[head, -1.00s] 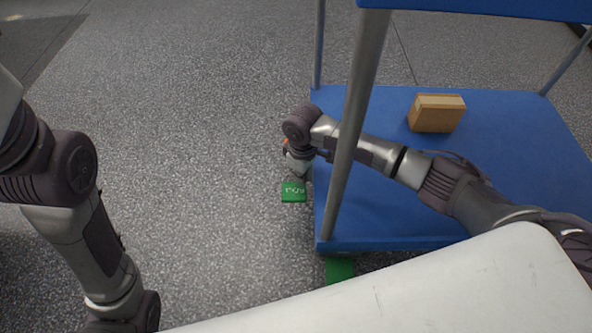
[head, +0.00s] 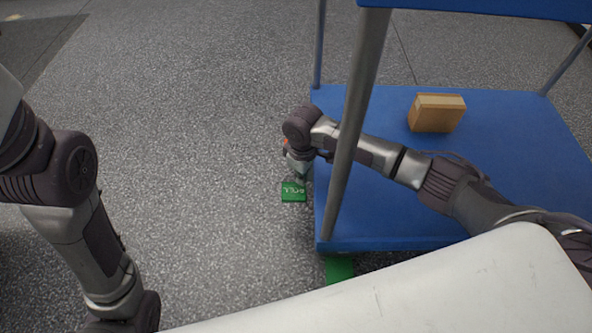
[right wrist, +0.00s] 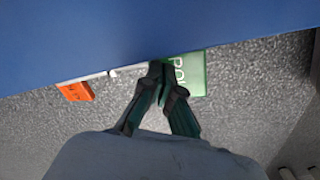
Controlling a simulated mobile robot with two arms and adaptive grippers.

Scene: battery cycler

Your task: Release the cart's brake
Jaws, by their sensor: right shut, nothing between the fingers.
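The blue cart (head: 470,190) fills the right side of the head view. A green pedal (head: 293,192) with white lettering sticks out past its left edge, low over the floor; it also shows in the right wrist view (right wrist: 195,85). An orange pedal (right wrist: 75,91) sits farther left along the same edge in the right wrist view. My right gripper (head: 300,178) points down at the green pedal, its shut, empty fingertips (right wrist: 161,84) overlapping the pedal in the picture. I cannot tell for sure whether they touch it. My left gripper is out of view.
A cardboard box (head: 436,113) lies on the cart's blue deck. A grey post (head: 355,130) rises in front of my right arm. Another green piece (head: 339,268) shows under the cart's near edge. The speckled floor (head: 200,130) left of the cart is clear.

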